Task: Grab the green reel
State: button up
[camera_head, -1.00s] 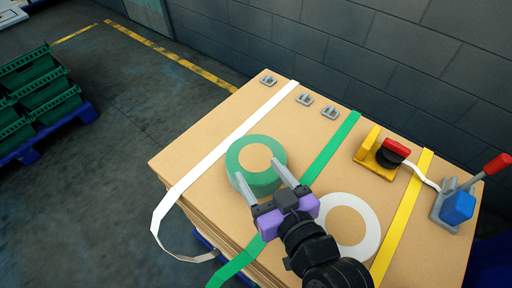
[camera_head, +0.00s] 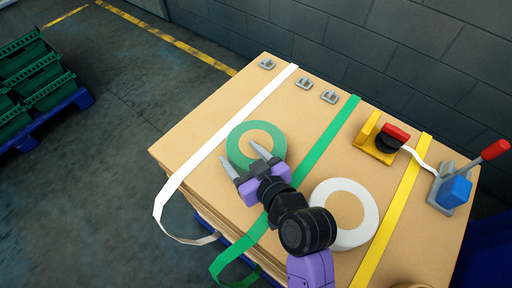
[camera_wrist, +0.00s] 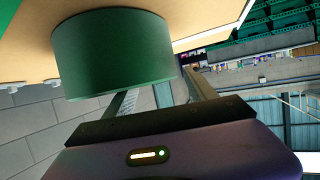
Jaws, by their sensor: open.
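The green reel (camera_head: 262,129) is a thick ring lying flat on the cardboard stack (camera_head: 205,158), between the white strap and the green strap. My gripper (camera_head: 241,154) is open, with its two fingers over the near left part of the reel in the head view. One fingertip shows near the reel's left edge and the other over its hole area. In the wrist view the reel's green side (camera_wrist: 112,52) is large and close, left of centre, and covers the tip of one finger. Contact cannot be told, and nothing is held.
A white reel (camera_head: 369,213) lies right of my arm. White (camera_head: 220,135), green (camera_head: 330,138) and yellow (camera_head: 403,195) straps cross the stack. A yellow and red tool (camera_head: 375,140), a blue device with a red lever (camera_head: 456,190) and metal buckles (camera_head: 303,84) lie along the far side. Green crates (camera_head: 45,90) stand left.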

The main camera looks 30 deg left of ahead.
jog(key=shift+w+a+f, duration=0.25)
jog(key=shift+a, duration=0.25)
grip_shut()
jog(key=shift+r, duration=0.1)
